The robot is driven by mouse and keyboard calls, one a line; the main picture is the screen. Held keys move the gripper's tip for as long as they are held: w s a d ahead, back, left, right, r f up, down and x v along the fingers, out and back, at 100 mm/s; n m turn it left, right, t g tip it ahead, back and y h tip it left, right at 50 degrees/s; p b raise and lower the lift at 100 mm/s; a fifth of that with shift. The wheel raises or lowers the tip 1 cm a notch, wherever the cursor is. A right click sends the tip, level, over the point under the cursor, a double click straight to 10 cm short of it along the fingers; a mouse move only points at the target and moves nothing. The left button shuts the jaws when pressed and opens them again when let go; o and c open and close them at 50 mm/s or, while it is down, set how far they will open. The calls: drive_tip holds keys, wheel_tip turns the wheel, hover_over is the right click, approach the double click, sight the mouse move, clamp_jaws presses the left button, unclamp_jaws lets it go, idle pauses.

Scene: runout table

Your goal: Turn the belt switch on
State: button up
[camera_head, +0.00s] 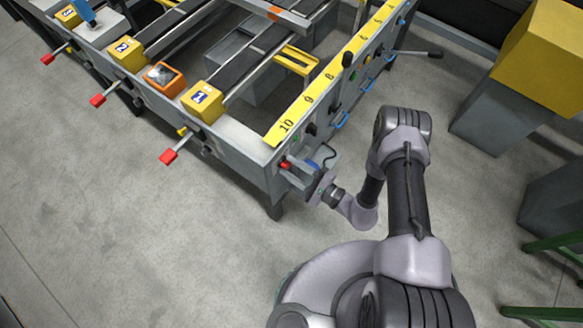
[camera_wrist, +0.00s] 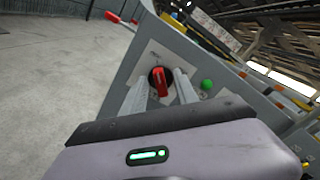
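The belt switch (camera_wrist: 160,80) is a red handle on a black round base, set in a pale plate on the grey end panel of the runout table. In the wrist view the handle stands nearly upright in the picture. My gripper (camera_wrist: 164,76) is open, with one finger on each side of the red handle. I cannot tell whether either finger touches it. In the head view my gripper (camera_head: 301,176) is at the table's near corner, just below the yellow scale. A small red part (camera_head: 286,165) shows beside it; whether this is the switch is unclear.
A green button (camera_wrist: 207,85) sits right of the switch. The runout table (camera_head: 240,150) carries yellow numbered blocks (camera_head: 202,101), an orange box (camera_head: 164,78) and red-tipped levers (camera_head: 168,157). A yellow-topped grey cabinet (camera_head: 505,110) stands at right. The floor at left is clear.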

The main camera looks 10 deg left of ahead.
drive_tip(key=shift+c, duration=0.2)
clamp_jaws()
drive_tip(key=shift+m, duration=0.4)
drive_tip(key=m, duration=0.4)
drive_tip(key=shift+w+b, duration=0.1)
drive_tip(key=shift+b, duration=0.2)
drive_tip(key=m+b, duration=0.1)
drive_tip(key=m, duration=0.3)
drive_tip(key=shift+m, duration=0.3)
drive_tip(key=m, duration=0.4)
drive_tip(key=shift+w+b, duration=0.15)
drive_tip(key=shift+b, duration=0.25)
drive_tip(key=shift+d+m+b, duration=0.1)
drive_tip(key=shift+m+b, duration=0.3)
drive_tip(key=shift+m, duration=2.1)
